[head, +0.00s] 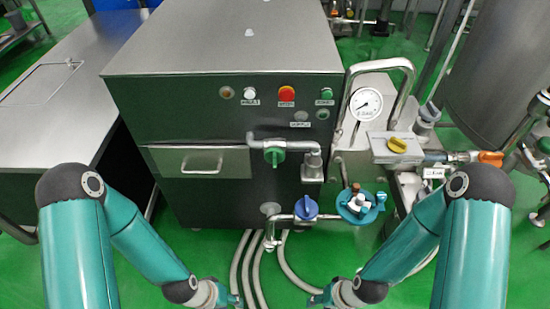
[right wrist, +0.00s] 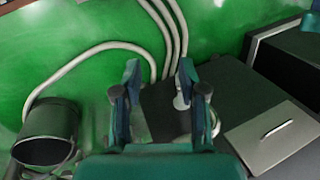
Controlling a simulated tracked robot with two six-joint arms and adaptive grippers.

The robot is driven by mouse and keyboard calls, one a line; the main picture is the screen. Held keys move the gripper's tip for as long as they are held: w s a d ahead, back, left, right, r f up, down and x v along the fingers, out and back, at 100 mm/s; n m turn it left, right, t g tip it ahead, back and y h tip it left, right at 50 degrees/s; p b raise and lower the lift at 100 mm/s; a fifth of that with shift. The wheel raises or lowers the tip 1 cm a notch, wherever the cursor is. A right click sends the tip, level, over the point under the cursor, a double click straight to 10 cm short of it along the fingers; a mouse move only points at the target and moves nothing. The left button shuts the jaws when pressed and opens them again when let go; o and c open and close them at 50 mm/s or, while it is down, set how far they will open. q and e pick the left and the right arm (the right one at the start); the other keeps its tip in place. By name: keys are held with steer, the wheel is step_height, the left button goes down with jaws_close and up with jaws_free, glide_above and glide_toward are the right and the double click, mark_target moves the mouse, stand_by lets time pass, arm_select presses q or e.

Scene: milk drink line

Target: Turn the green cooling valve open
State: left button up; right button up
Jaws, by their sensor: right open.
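The green cooling valve (head: 274,156) is a knob on a grey pipe at the front of the dark machine, right of the drawer, in the head view. Both my grippers are low in front of the machine, well below the valve and apart from it. My left gripper (head: 234,299) is at the bottom edge of the head view, and its fingers are too small and cut off to read. My right gripper (head: 316,299) is just right of it. In the right wrist view its two fingers (right wrist: 158,82) are spread with nothing held between them.
Below the green valve are a blue valve handle (head: 306,207) and a blue round fitting (head: 361,204). A gauge (head: 366,104) and a yellow knob (head: 397,145) stand to the right. Pale hoses (head: 249,268) run over the green floor. A steel table (head: 60,120) stands at left.

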steer(key=shift+o, duration=0.6)
steer(key=shift+s, duration=0.1)
steer(key=shift+o, duration=1.4)
steer(key=shift+w+f, duration=0.15)
steer(key=shift+w, duration=0.1)
steer(key=o, duration=0.4)
steer(key=w+t+b, duration=0.1)
steer(key=w+b, duration=0.1)
steer(key=w+a+f+m+t+b, duration=0.1)
steer(key=w+b, duration=0.1)
steer(key=w, duration=0.1)
steer(key=w+a+f+m+t+h+b, duration=0.1)
steer(key=w+b, duration=0.1)
steer(key=shift+w+f, duration=0.15)
steer(key=shift+w, duration=0.2)
steer(key=shift+o, duration=0.2)
steer(key=m+t+h+b, duration=0.3)
steer(key=m+t+b, duration=1.1)
steer(key=b, duration=0.5)
glide_toward(275, 164)
steer(key=w+p, duration=0.1)
steer(key=w, duration=1)
steer(key=shift+f, duration=0.1)
